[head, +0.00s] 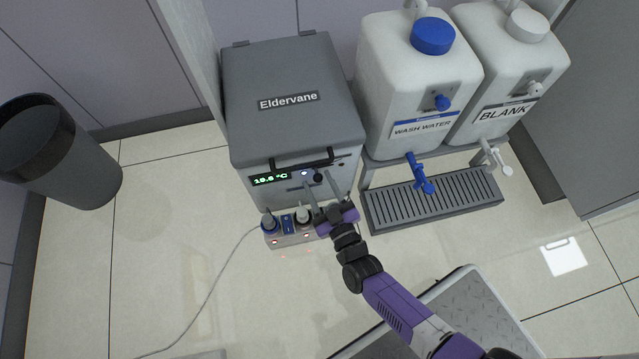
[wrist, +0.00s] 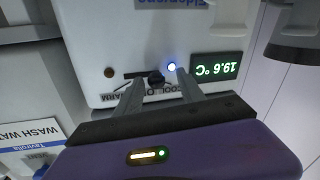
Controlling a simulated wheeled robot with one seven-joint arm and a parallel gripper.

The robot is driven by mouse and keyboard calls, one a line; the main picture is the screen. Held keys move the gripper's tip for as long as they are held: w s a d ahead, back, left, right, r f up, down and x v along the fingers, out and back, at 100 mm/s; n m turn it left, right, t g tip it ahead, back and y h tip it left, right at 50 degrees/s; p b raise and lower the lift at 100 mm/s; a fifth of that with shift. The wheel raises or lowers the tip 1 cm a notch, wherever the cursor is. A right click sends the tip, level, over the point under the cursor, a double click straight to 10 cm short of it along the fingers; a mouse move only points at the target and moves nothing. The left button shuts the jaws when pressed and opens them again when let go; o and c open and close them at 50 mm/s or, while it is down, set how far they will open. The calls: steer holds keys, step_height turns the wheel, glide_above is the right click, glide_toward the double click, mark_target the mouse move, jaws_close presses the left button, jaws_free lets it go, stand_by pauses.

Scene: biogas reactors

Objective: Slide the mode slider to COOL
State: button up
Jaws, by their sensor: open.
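The grey Eldervane box (head: 290,105) has a front panel with a green display (head: 270,180) reading about 19.6 °C. The mode slider's dark knob (head: 318,177) is on this panel, and it shows in the wrist view (wrist: 155,78), where the panel appears upside down. Lettering beside the slot is partly hidden by my fingers; WARM (wrist: 112,97) lies toward the left in the wrist view. My gripper (wrist: 159,82) is open, with one finger on each side of the knob. Gaps show between knob and fingers; exact depth is unclear.
A socket strip (head: 290,235) with plugs and a cable lies below the box. Water containers (head: 415,85) and a grated drip tray (head: 435,205) stand right. A dark bin (head: 55,150) is far left. Floor between bin and box is clear.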

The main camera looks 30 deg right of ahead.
steer(key=s+p, duration=0.2)
steer(key=s, duration=0.5)
steer(key=shift+s+a, duration=0.4)
steer(key=shift+a, duration=0.05)
